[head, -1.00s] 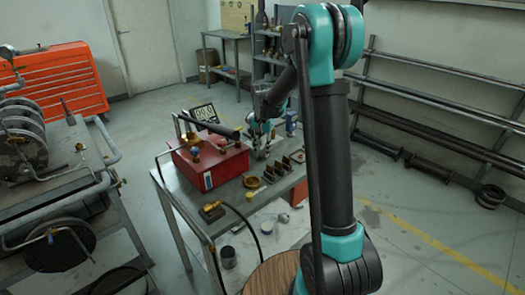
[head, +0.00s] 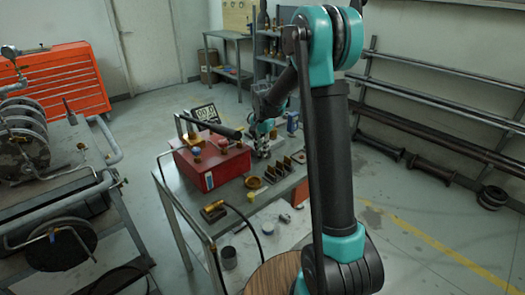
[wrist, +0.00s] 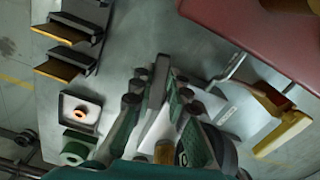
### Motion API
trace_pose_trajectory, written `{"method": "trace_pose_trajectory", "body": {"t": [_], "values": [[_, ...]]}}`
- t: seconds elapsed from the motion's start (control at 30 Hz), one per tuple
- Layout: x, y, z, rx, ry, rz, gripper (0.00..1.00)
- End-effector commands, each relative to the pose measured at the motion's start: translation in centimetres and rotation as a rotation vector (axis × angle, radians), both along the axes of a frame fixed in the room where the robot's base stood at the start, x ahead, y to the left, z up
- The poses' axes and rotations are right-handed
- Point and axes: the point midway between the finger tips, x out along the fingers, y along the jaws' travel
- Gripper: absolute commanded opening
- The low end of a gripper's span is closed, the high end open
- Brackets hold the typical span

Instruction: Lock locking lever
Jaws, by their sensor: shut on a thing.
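My gripper (head: 262,134) is at the far right end of the red box (head: 208,168) on the workbench, at the end of my arm. In the wrist view my gripper (wrist: 160,100) has its green-padded fingers closed around a thin grey upright piece (wrist: 158,84). I cannot tell for certain whether this piece is the locking lever; its lower part is hidden between the fingers. A yellow lever-like part (wrist: 284,133) lies to the right of the fingers, apart from them. The red box (wrist: 265,30) fills the upper right there.
The workbench (head: 240,225) also holds black plates in a rack (head: 284,168), a brass ring (head: 253,182) and a brass block (head: 213,211). A digital display (head: 205,114) stands behind the box.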

Motion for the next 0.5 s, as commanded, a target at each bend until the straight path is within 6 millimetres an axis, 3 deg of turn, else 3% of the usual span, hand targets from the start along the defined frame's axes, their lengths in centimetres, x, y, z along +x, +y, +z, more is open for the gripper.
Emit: {"method": "trace_pose_trajectory", "body": {"t": [0.1, 0.13, 0.17, 0.5], "values": [[0.01, -0.02, 0.02, 0.000, 0.000, 0.001, 0.00], [0.01, -0.02, 0.02, 0.000, 0.000, 0.001, 0.19], [0.01, -0.02, 0.02, 0.000, 0.000, 0.001, 0.23], [0.01, -0.01, 0.17, 0.000, 0.000, 0.002, 0.24]]}}
